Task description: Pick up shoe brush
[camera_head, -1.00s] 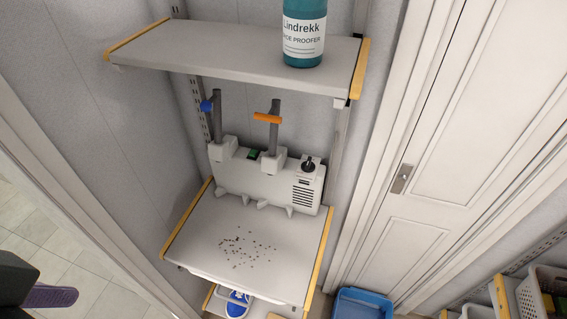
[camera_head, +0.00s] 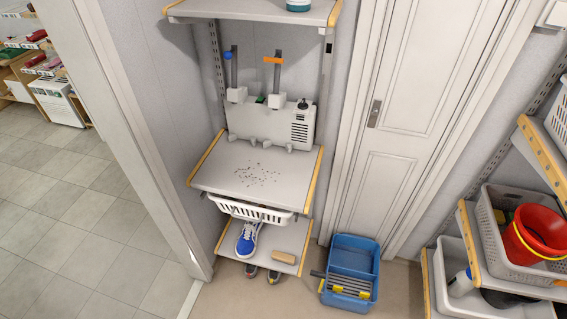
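A small tan, wood-coloured block (camera_head: 284,257), which looks like the shoe brush, lies on the lower shelf (camera_head: 262,238) in the head view. It lies to the right of a blue and white shoe (camera_head: 248,239), near the shelf's front right. Its bristles cannot be made out. Neither of my grippers is in view now.
A shelf with dark crumbs (camera_head: 257,175) and a white wire basket (camera_head: 250,208) hang above the lower shelf. More shoes (camera_head: 273,276) are on the floor below. A blue tub (camera_head: 351,262) stands to the right. A red bucket (camera_head: 534,236) sits in a grey crate at right.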

